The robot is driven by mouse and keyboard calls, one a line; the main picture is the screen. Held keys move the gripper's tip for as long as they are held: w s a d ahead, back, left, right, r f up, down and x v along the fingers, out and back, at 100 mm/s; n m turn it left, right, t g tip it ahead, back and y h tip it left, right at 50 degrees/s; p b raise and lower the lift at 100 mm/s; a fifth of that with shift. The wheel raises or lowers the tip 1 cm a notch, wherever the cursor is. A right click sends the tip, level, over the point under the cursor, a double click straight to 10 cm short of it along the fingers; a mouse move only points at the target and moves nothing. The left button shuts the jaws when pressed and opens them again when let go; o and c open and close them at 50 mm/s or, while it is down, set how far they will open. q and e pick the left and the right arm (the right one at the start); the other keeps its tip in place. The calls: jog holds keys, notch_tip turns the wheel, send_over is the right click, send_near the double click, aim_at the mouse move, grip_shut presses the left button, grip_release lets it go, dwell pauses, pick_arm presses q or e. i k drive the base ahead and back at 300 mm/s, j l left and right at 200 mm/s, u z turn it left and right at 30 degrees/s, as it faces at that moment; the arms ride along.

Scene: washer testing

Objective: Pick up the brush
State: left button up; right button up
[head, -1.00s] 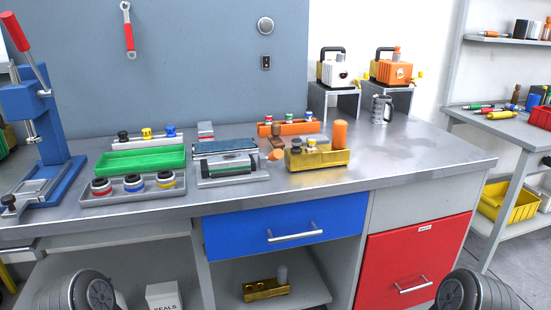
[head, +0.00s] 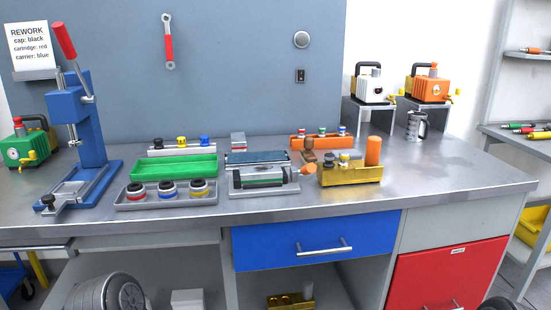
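A small brown object (head: 308,155), which looks like the brush, lies on the metal workbench between the grey fixture and the orange rack. It has a brown upright part and a darker block-like part, but it is too small to tell its exact shape. Neither of my grippers is in view.
The workbench (head: 450,178) holds a blue press (head: 88,135), green tray (head: 172,167), grey tray of capped parts (head: 150,203), grey fixture (head: 262,190), orange rack (head: 312,142) and yellow block (head: 350,176). The bench's right side is mostly clear. A blue drawer (head: 280,247) is below.

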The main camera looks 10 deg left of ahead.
aim_at(308, 156)
jog(key=i+l+u, duration=0.2)
jog(key=u, duration=0.2)
jog(key=i+l+u, duration=0.1)
jog(key=l+u, duration=0.25)
jog(key=i+l+u, duration=0.1)
jog(key=l+u, duration=0.3)
jog(key=j, duration=0.05)
